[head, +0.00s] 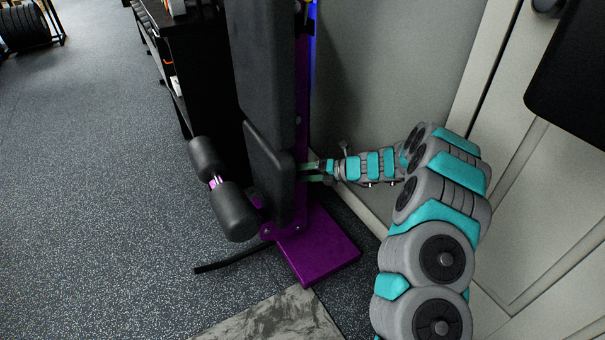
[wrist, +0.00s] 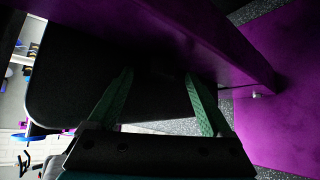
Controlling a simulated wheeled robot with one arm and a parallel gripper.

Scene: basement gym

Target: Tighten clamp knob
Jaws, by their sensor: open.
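A weight machine with a purple frame (head: 322,249) and black pads stands in the middle of the head view. My gripper (head: 305,171) reaches in from the right, its green fingers beside the purple upright, near the edge of the lower black pad (head: 268,173). In the wrist view my gripper (wrist: 160,76) is open, its two green fingers spread with a dark pad (wrist: 85,78) behind them. Nothing shows between the fingers. I cannot make out the clamp knob in either view; the area by the fingertips is dark. A small light bolt-like part (wrist: 257,94) shows by the purple frame in the wrist view.
Black foam rollers (head: 236,210) stick out at the machine's left front. A dark rack (head: 185,75) stands behind it. A grey wall (head: 385,60) and pale panels are close on the right. The speckled floor (head: 90,200) at left is clear.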

